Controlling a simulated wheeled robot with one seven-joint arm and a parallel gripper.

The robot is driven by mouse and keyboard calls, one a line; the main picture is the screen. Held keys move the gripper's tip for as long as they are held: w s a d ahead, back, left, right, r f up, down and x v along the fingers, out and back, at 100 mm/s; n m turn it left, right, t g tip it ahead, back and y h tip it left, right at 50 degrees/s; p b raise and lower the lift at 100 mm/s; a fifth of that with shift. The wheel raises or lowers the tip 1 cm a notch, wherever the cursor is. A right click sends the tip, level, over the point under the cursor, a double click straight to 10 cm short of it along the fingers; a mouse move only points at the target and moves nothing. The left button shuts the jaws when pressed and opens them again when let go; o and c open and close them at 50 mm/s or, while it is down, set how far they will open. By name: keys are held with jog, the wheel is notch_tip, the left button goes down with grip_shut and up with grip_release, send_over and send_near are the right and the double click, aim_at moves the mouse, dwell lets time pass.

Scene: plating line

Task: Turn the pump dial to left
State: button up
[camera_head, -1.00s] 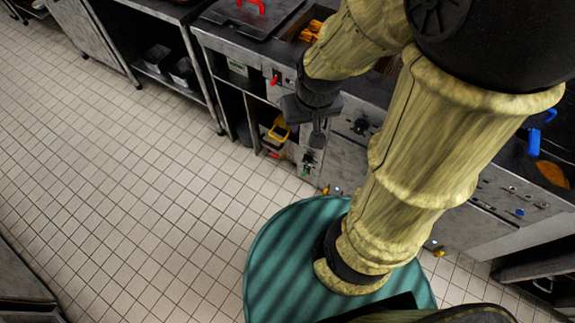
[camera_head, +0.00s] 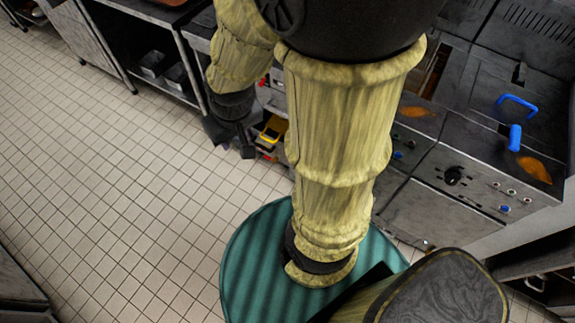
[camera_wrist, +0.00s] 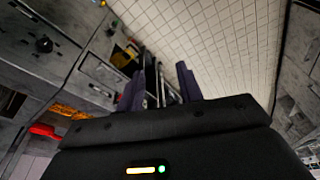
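A black round dial (camera_head: 453,175) sits on the front panel of the right-hand steel unit in the head view. A black knob (camera_wrist: 44,45) shows on a steel front at the upper left of the wrist view. I cannot tell which of these is the pump dial, or its setting. My gripper (camera_head: 232,140) hangs over the floor in front of the counter, left of the dial and apart from it. In the wrist view my gripper (camera_wrist: 161,86) has its two purple-grey fingers spread with nothing between them. My arm hides the middle of the counter front.
Blue handles (camera_head: 515,137) and small buttons are on the right-hand unit. A yellow container (camera_head: 273,127) is in the open cabinet beside my gripper. A steel rack with trays (camera_head: 155,60) stands at the upper left. The tiled floor (camera_head: 110,180) at left is clear.

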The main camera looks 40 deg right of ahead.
jog(key=o, duration=0.3)
jog(key=shift+o, duration=1)
jog(key=shift+w+f+b, duration=0.15)
jog(key=shift+f+b, duration=0.15)
jog(key=w+d+f+m+t+h+b, duration=0.1)
jog(key=w+d+f+m+b, duration=0.15)
jog(key=w+f+b, duration=0.8)
jog(key=w+d+f+m+t+h+b, duration=0.1)
jog(key=w+f+m+t+h+b, duration=0.2)
jog(key=f+b, duration=0.8)
jog(key=w+d+f+m+b, duration=0.1)
jog(key=w+f+m+b, duration=0.5)
jog(key=f, duration=1.1)
jog(key=s+d+f+m+h+b, duration=0.1)
jog(key=d+f+h+b, duration=0.3)
jog(key=f+b, duration=0.4)
jog(key=s+d+f+m+h+b, duration=0.1)
jog(key=d+f+h+b, duration=0.3)
jog(key=f, duration=1.2)
jog(key=s+d+f+m+g+h+b, duration=0.1)
jog(key=s+d+f+m+h+b, duration=0.1)
jog(key=f+b, duration=1.1)
jog(key=s+d+h, duration=0.1)
jog(key=d+h, duration=0.1)
jog(key=h, duration=0.1)
jog(key=shift+d, duration=0.3)
jog(key=shift+w+f, duration=0.1)
jog(key=shift+f, duration=0.05)
